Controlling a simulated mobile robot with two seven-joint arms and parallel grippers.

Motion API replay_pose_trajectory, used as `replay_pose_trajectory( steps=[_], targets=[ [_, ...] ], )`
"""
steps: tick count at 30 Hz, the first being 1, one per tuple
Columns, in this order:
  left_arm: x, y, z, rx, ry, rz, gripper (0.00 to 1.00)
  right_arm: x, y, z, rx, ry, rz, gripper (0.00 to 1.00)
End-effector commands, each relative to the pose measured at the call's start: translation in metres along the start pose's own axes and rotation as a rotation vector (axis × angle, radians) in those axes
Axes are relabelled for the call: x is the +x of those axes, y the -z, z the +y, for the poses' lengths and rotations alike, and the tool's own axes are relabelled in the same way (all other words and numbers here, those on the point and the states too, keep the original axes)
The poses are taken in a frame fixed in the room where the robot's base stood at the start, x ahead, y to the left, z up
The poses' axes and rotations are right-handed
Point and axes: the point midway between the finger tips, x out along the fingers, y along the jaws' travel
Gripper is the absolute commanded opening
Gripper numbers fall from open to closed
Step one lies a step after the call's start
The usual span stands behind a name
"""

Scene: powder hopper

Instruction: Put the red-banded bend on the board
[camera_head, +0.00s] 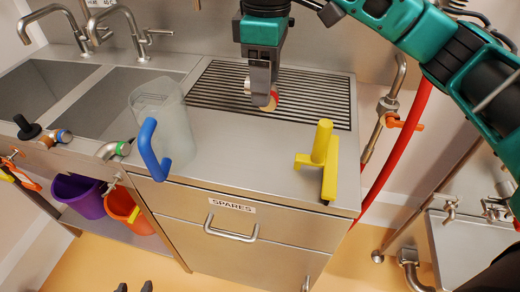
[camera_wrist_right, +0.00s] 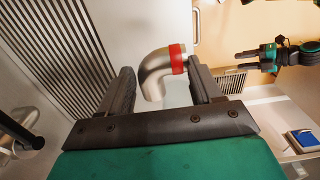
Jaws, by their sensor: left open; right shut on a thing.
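The red-banded bend is a steel elbow with a red ring at one end. It shows between the fingers in the right wrist view (camera_wrist_right: 153,70) and partly at the fingertips in the head view (camera_head: 271,102). My right gripper (camera_head: 262,100) is shut on it, pointing down over the front part of the ribbed draining board (camera_head: 225,88). The fingers hide part of the bend; I cannot tell whether it touches the surface. My left gripper (camera_head: 133,287) is open and empty at the bottom edge of the head view, low in front of the cabinet.
A clear jug (camera_head: 172,115) with a blue handle stands left of the draining board. A yellow squeegee (camera_head: 322,158) lies at the right front. The board's ribs look bare.

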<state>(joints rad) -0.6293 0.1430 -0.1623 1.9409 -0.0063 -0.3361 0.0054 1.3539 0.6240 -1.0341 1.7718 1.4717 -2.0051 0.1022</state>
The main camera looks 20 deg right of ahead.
Motion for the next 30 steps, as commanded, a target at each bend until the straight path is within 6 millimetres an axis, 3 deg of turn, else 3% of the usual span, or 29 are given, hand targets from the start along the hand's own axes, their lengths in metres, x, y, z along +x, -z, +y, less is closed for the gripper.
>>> replay_pose_trajectory(
  steps=[1,9,17,25,30],
  targets=[
    [0.003,-0.005,0.000,0.000,0.000,-0.001,0.47,0.019,-0.001,-0.001,0.000,0.004,-0.004,0.24],
    [0.008,-0.011,0.000,0.000,0.000,-0.001,0.47,0.086,-0.001,0.000,0.001,0.001,-0.002,0.24],
    [0.010,-0.013,0.000,0.000,0.000,0.000,0.47,0.112,0.000,0.000,0.002,-0.001,0.000,0.24],
    [0.015,-0.015,0.000,0.001,0.001,0.007,0.47,0.156,0.000,0.000,0.002,0.000,-0.001,0.24],
    [0.015,-0.015,0.000,0.001,0.001,0.009,0.47,0.166,0.000,0.001,0.002,-0.002,0.001,0.24]
  ],
)
